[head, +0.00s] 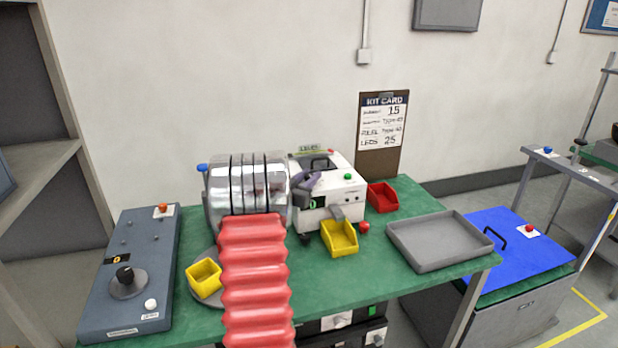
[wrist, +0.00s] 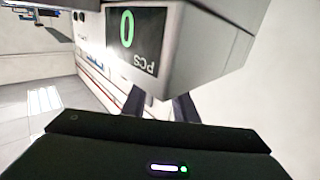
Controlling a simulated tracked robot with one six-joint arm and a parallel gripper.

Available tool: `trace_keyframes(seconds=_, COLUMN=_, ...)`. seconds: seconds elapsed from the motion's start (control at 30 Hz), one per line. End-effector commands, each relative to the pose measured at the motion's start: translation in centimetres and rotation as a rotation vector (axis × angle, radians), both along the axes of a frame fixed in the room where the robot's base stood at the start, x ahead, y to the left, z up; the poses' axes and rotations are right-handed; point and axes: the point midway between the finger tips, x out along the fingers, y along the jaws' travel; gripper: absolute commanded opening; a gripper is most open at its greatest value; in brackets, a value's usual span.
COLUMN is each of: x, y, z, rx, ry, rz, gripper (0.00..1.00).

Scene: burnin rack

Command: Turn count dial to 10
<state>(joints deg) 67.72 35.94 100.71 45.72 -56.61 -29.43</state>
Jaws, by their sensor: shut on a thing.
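The white counting machine (head: 335,212) stands on the green table, with a green-lit display (head: 313,203) on its front left. In the wrist view the display (wrist: 135,38) appears upside down and reads 0 PCS. My gripper (head: 306,190) is at the machine's left side, close to the display. In the wrist view its two dark fingers (wrist: 168,108) reach in just below the display housing. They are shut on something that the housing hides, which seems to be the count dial. I cannot see the dial itself in either view.
A grey-blue box (head: 150,240) with a black knob (head: 125,275) stands at left. A yellow bin (head: 340,238), a red bin (head: 382,197) and a grey tray (head: 437,241) lie around the machine. A kit card (head: 382,125) stands behind.

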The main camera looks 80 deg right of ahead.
Motion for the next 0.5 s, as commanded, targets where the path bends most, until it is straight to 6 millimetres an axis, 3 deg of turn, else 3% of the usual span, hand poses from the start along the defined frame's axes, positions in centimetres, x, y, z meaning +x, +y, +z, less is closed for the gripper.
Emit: trace_keyframes(seconds=0.5, x=-0.1, y=-0.1, z=0.1, rx=-0.001, ry=0.001, rz=0.035, gripper=0.04)
